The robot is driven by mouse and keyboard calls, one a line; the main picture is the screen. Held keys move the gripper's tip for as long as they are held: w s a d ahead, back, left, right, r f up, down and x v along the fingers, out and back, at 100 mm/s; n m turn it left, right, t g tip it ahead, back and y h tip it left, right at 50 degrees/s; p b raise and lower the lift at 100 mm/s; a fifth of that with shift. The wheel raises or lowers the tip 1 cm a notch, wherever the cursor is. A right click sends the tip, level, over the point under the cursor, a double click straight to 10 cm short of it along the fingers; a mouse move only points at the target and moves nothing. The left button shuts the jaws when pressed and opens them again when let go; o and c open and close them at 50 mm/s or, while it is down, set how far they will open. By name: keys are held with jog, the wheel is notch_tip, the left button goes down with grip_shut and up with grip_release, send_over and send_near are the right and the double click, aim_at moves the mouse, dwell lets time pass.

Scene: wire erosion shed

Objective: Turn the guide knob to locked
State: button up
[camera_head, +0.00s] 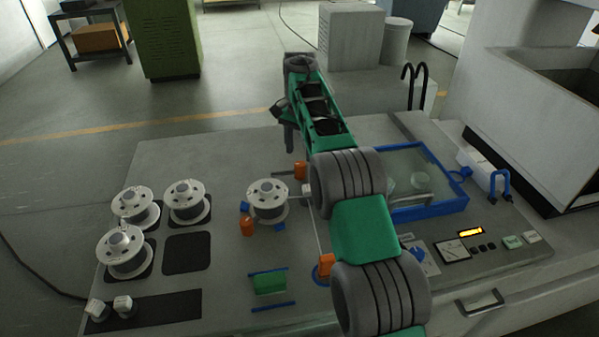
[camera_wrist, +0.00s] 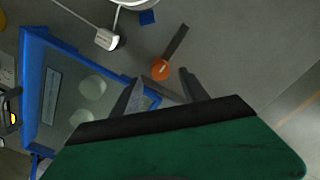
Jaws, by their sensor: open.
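An orange knob (camera_head: 300,170) with a dark flat bar beside it stands on the grey bench top behind the mounted spool. In the wrist view the orange knob (camera_wrist: 160,69) shows just beyond my fingertips, with the dark bar reaching up and right. My gripper (camera_wrist: 161,77) is open and empty. Its fingers appear either side of the knob's line; contact does not show. In the head view my gripper (camera_head: 289,146) hangs just behind and left of it. Other orange parts stand left front (camera_head: 247,227) and in front (camera_head: 325,265). No readable label shows which is the guide knob.
A blue-framed clear tank (camera_head: 428,208) stands right of the knob, partly behind my arm. A mounted white spool (camera_head: 267,201) is close by; several white spools (camera_head: 125,250) stand at left. A control panel (camera_head: 454,249) with a blue dial (camera_head: 423,262) is at right front.

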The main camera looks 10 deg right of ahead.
aim_at(300, 164)
notch_tip(300, 164, down, 8)
jog(key=b, duration=0.5)
jog(key=shift+r+b, duration=0.2)
jog(key=shift+b, duration=0.15)
grip_shut()
dwell(0.8)
